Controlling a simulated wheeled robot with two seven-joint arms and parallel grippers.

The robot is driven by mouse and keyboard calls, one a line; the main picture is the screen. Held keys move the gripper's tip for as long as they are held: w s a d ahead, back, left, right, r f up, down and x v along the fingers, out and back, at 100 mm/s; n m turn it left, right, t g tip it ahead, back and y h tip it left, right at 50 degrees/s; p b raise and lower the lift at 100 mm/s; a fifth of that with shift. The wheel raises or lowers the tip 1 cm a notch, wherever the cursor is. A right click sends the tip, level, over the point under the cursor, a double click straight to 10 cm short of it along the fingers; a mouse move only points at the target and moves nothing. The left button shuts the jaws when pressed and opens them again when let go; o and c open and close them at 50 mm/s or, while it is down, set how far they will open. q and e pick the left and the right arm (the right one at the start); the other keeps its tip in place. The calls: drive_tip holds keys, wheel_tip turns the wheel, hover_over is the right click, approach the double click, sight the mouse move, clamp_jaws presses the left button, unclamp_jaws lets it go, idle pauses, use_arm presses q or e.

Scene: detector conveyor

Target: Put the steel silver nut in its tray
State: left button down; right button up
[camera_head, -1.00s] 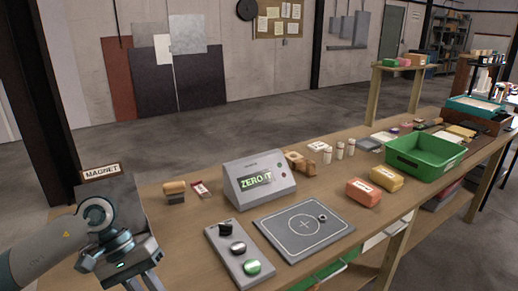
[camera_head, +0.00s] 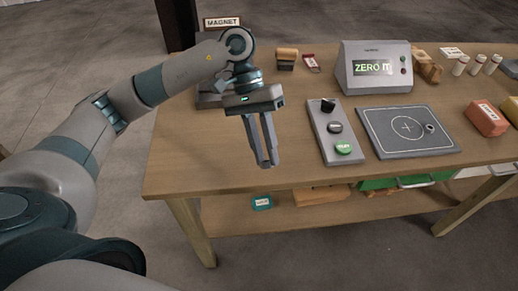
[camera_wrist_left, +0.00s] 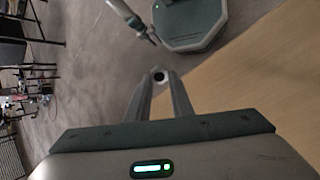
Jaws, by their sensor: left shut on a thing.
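My left gripper (camera_head: 267,164) hangs fingers-down over the near left part of the wooden table. In the left wrist view its fingertips (camera_wrist_left: 159,80) are shut on a small silver nut (camera_wrist_left: 159,75) with a dark hole. The nut is too small to make out in the head view. A second small ring-like metal piece (camera_head: 430,128) sits on the right of the grey detector plate (camera_head: 412,149). No tray that is clearly the nut's shows. My right gripper (camera_wrist_left: 153,40) seems to show small at the top of the left wrist view; its jaws are unclear.
A display box (camera_head: 376,86) reads "ZERO IT". A button panel (camera_head: 320,119) stands right of my gripper. A MAGNET sign (camera_head: 222,22) is behind my arm. A red block (camera_head: 486,119) lies at right. The table's near left corner (camera_head: 175,180) is clear.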

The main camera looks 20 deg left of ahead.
use_arm(q)
drive_tip(key=w+d+r+m+g+y, duration=0.2)
drive_tip(key=d+r+m, duration=0.4)
drive_tip(key=d, duration=0.5)
wheel_tip(320, 180, up, 2)
drive_tip(key=shift+w+d+r+m+y, duration=0.3)
drive_tip(key=shift+w+y, duration=0.3)
drive_tip(key=shift+w, duration=0.25)
drive_tip(key=shift+d+f, duration=0.1)
drive_tip(key=w+d+f+m+y, duration=0.2)
drive_tip(key=w+d+f+m, duration=0.2)
drive_tip(key=f, duration=0.2)
drive_tip(key=shift+w+m+g+y, duration=0.3)
drive_tip(key=shift+w+y, duration=0.1)
drive_tip(key=shift+r, duration=0.1)
drive_tip(key=s+a+r+n+t+h, duration=0.1)
drive_tip(key=s+a+r+n+h, duration=0.3)
drive_tip(key=s+a+r+n, duration=0.3)
wheel_tip(320, 180, up, 5)
drive_tip(key=shift+a+f+n+h, duration=0.1)
drive_tip(key=shift+a+n+h, duration=0.2)
drive_tip(key=shift+a+n, duration=0.3)
drive_tip(key=w+d+n+t+h, duration=0.2)
drive_tip(key=w+d+n, duration=0.2)
drive_tip(key=w+d, duration=0.5)
drive_tip(key=shift+w+d, duration=0.2)
drive_tip(key=shift+d, duration=0.55)
